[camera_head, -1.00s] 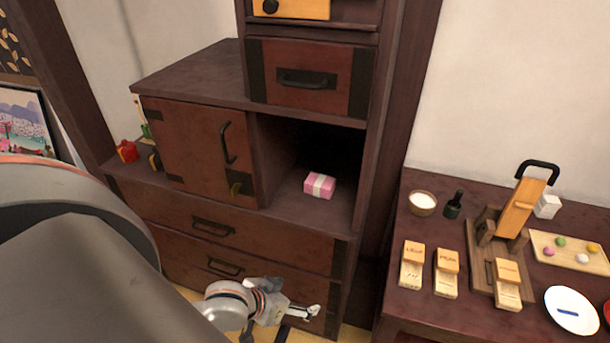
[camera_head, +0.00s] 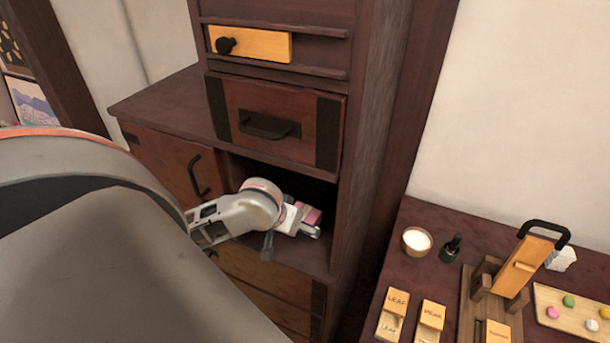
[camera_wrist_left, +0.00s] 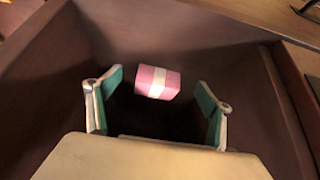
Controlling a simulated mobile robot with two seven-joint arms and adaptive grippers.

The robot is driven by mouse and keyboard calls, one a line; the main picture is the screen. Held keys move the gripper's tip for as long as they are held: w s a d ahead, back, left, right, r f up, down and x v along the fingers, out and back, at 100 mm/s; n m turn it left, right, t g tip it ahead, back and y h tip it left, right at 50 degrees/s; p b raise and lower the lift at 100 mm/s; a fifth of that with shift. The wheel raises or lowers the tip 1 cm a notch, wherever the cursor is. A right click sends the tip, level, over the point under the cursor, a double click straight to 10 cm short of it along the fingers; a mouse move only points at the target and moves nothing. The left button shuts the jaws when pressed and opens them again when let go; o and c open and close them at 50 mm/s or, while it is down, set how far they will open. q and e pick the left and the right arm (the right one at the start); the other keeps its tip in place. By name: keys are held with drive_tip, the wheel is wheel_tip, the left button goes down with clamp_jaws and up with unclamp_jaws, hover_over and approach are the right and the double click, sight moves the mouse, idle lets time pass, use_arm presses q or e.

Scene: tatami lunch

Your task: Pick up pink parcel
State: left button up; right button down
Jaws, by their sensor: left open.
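The pink parcel (camera_wrist_left: 157,83) has a white band and lies inside the open dark cubby of the cabinet. In the left wrist view it sits ahead of my left gripper (camera_wrist_left: 155,104), between the lines of the two fingers and near their tips. The fingers are spread open with nothing held. In the head view my left gripper (camera_head: 305,222) reaches into the cubby and covers most of the parcel (camera_head: 313,215), leaving a bit of pink showing. I cannot tell whether a finger touches it. My right gripper is not in view.
The cubby walls (camera_wrist_left: 285,95) stand close on both sides. A drawer with a black handle (camera_head: 268,127) is above the opening, and a cabinet door (camera_head: 175,165) is to its left. A table (camera_head: 425,275) with a bowl (camera_head: 416,241) and wooden blocks stands at right.

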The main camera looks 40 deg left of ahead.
sight(299, 232)
use_arm(q)
drive_tip(key=shift+w+a, duration=0.25)
drive_tip(key=shift+w, duration=0.5)
drive_tip(key=shift+w+a, duration=0.2)
drive_tip(key=shift+w, duration=0.5)
drive_tip(key=shift+w+a, duration=0.2)
drive_tip(key=shift+w, duration=0.35)
drive_tip(key=shift+w+a, duration=0.15)
drive_tip(key=shift+w, duration=0.4)
drive_tip(key=shift+x, duration=1.1)
drive_tip(key=shift+w+a+f, duration=0.1)
drive_tip(key=shift+w+f, duration=0.25)
drive_tip(key=shift+w, duration=0.05)
drive_tip(key=c, duration=1.3)
